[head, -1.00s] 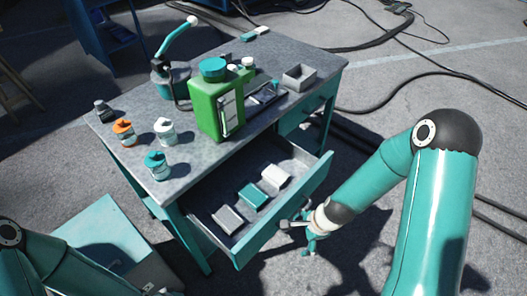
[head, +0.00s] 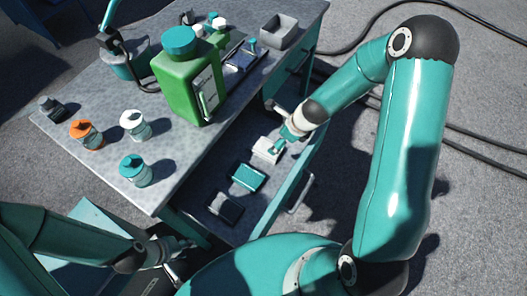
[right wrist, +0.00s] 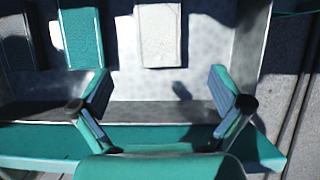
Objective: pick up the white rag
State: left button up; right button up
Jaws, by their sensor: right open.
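The white rag (head: 266,150) lies folded in the open drawer (head: 296,187) at the far end of a row of three. In the right wrist view the white rag (right wrist: 158,36) is ahead of the fingers, a little left of centre. My right gripper (right wrist: 160,98) is open and empty, with the drawer's front edge below it. In the head view my right gripper (head: 284,141) is at the white rag and partly covers it. My left gripper (head: 174,251) is low at the left, near the workbench's front leg. Its fingers are too dark to read.
The workbench top (head: 195,150) holds a green canister (head: 186,85), several small jars and a grey box (head: 287,30). Cables lie on the floor at right.

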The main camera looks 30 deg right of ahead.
aim_at(265, 149)
jog(key=b+x, duration=0.4)
jog(key=x, duration=0.6)
jog(key=shift+s+b, duration=0.1)
jog(key=shift+b, duration=0.3)
pick_arm(q)
notch_tip(265, 149, down, 6)
jog(key=shift+r, duration=0.1)
pick_arm(e)
jog(key=shift+c, duration=0.2)
jog(key=c, duration=1.2)
jog(key=shift+o, duration=0.2)
pick_arm(q)
jog(key=shift+r, duration=0.1)
pick_arm(e)
jog(key=shift+r, duration=0.1)
